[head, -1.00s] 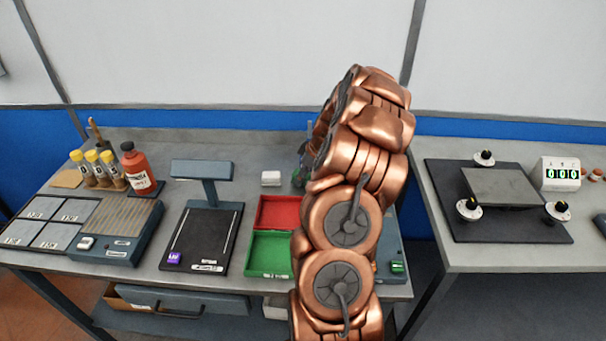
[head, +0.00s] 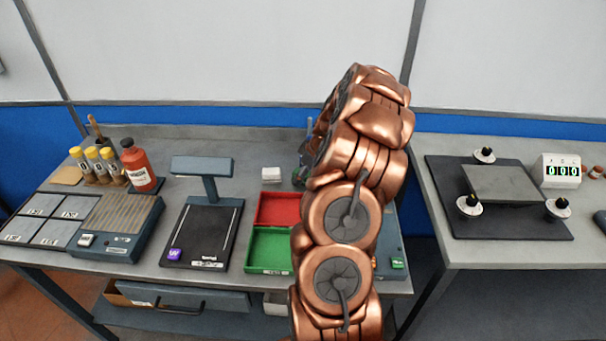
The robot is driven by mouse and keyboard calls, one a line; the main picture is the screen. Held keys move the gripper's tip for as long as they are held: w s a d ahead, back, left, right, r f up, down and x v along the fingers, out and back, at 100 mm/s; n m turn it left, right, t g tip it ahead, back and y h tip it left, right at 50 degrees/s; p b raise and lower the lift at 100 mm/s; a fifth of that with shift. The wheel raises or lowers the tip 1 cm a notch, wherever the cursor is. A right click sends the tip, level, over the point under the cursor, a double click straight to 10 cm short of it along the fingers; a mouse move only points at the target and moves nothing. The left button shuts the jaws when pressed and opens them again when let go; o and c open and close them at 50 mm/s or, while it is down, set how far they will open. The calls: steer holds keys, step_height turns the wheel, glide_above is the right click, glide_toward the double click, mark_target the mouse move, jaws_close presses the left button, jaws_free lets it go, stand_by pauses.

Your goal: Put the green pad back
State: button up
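I cannot make out a green pad. My copper-coloured arm rises through the middle of the head view and bends away toward the back. My gripper is hidden behind the arm, so its fingers and anything in them do not show. A green tray (head: 269,269) and a red tray (head: 278,196) lie on the bench just left of the arm, their right sides partly covered by it. A flat holder with several grey plates (head: 59,231) lies at the far left of the bench.
A dark stand (head: 204,230) with a raised head and a ribbed device (head: 120,223) stand left of the trays. A red bottle (head: 140,168) and yellow-capped vials (head: 93,163) stand behind. A levelling plate (head: 502,186) and display (head: 562,171) are on the right bench. A gap separates the benches.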

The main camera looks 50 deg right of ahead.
steer(key=shift+r, duration=0.2)
steer(key=b+v, duration=0.3)
steer(key=v, duration=0.9)
steer(key=s+a+r+g+y, duration=0.1)
steer(key=a+r, duration=0.2)
steer(key=a, duration=1.1)
steer(key=a+r+g, duration=0.2)
steer(key=a, duration=1.2)
steer(key=s+a+g, duration=0.1)
steer(key=s+a, duration=0.9)
steer(key=s+a+f+m+g+h, duration=0.1)
steer(key=s+a, duration=0.1)
steer(key=s, duration=0.5)
steer(key=s+a+f+m+g+h, duration=0.1)
steer(key=s+a+m, duration=0.1)
steer(key=s, duration=0.4)
steer(key=shift+s+f, duration=0.35)
